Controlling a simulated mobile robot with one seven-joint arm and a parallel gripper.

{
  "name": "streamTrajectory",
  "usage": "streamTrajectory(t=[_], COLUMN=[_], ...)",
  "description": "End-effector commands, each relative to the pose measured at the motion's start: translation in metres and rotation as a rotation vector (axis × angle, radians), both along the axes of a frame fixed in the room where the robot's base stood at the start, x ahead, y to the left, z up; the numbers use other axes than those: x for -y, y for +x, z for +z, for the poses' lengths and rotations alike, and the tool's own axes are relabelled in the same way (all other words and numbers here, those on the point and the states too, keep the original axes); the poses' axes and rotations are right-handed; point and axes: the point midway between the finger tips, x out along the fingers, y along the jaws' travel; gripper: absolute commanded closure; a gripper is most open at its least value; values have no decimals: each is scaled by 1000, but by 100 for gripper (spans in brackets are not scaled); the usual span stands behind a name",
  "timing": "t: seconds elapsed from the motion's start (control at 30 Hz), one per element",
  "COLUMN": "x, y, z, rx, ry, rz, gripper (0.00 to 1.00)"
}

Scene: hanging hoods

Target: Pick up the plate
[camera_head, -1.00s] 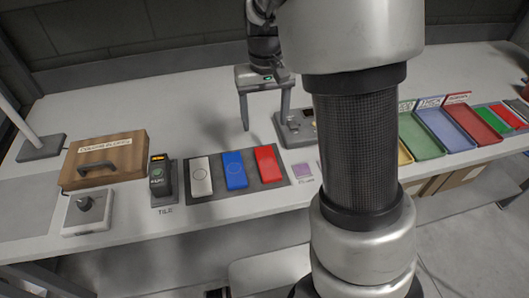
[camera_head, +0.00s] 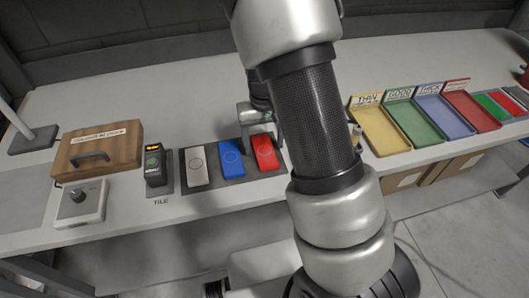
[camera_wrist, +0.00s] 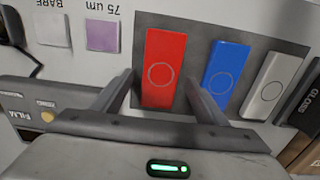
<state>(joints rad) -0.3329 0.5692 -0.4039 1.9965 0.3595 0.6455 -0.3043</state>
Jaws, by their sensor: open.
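Three flat plates lie side by side on a dark grey mat (camera_head: 216,181): a white one (camera_head: 196,167), a blue one (camera_head: 231,159) and a red one (camera_head: 265,153). Each carries a thin circle outline. In the wrist view the red plate (camera_wrist: 163,60) fills the space between the fingers of my gripper (camera_wrist: 159,77), with the blue plate (camera_wrist: 224,68) and the white plate (camera_wrist: 269,88) to its right. My gripper is open, with one finger on each side of the red plate; contact cannot be told. In the head view my arm hides much of the gripper.
A dark handheld gauge (camera_head: 155,165) stands left of the mat. A wooden box (camera_head: 98,148) and a white knob unit (camera_head: 82,203) are farther left. Labelled yellow, green, blue and red trays (camera_head: 470,110) stand at right. A purple square (camera_wrist: 102,36) lies beside the mat.

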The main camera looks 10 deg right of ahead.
Motion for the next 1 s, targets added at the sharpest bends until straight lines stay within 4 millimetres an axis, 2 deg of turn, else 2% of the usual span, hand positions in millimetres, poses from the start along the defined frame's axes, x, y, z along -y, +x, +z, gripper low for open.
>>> streamTrajectory(t=[0.07, 0.27, 0.5, 0.57, 0.83, 1.0], x=[0, 0, 0, 0, 0, 0], y=[0, 0, 0, 0, 1, 2], z=[-7, -7, -6, -6, -1, 27], rx=[-1, 1, 1, 1, 3, 6], ry=[0, 0, 0, 0, 1, 2], rz=[-1, 0, 0, 0, 0, 1], gripper=[33, 33, 73, 81, 81, 81])
